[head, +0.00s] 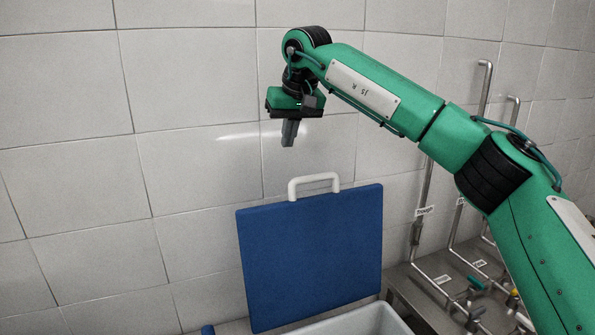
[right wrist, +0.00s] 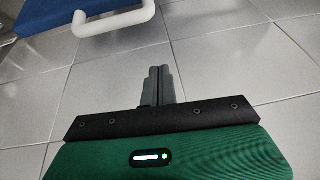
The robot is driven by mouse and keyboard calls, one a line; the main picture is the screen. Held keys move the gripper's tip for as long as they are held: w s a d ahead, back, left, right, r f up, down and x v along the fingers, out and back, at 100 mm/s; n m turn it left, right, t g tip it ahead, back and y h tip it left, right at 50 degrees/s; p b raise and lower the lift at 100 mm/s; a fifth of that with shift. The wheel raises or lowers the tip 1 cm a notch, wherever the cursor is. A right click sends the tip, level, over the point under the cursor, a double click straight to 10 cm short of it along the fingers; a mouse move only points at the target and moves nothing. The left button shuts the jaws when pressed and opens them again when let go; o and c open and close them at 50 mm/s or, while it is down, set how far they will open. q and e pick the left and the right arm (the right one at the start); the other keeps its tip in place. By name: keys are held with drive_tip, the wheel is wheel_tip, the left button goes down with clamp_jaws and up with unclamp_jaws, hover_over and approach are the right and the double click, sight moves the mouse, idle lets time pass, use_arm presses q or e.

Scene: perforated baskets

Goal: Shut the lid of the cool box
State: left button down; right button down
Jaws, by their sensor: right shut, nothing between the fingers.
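The cool box (head: 365,322) shows only its pale rim and inner wall at the bottom of the head view; the rest is out of frame. Its blue lid (head: 312,255) stands open and upright, with a white handle (head: 314,183) on its top edge. My right gripper (head: 288,142) is shut and empty, pointing down, above the lid and apart from the handle. In the right wrist view its fingers (right wrist: 158,78) are together, with the white handle (right wrist: 115,20) and the blue lid's edge (right wrist: 45,18) at the upper left. My left gripper is not in view.
A tiled wall (head: 190,150) stands behind the lid. At right, a metal bench (head: 425,300) carries upright pipes (head: 427,195) with labels and coloured taps. Free space surrounds my right gripper above the lid.

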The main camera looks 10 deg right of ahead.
wheel_tip(320, 180, down, 8)
drive_tip(key=d+p, duration=0.2)
drive_tip(key=p, duration=0.4)
drive_tip(key=shift+s+h, duration=0.3)
drive_tip(key=shift+h, duration=0.1)
drive_tip(key=shift+d, duration=0.1)
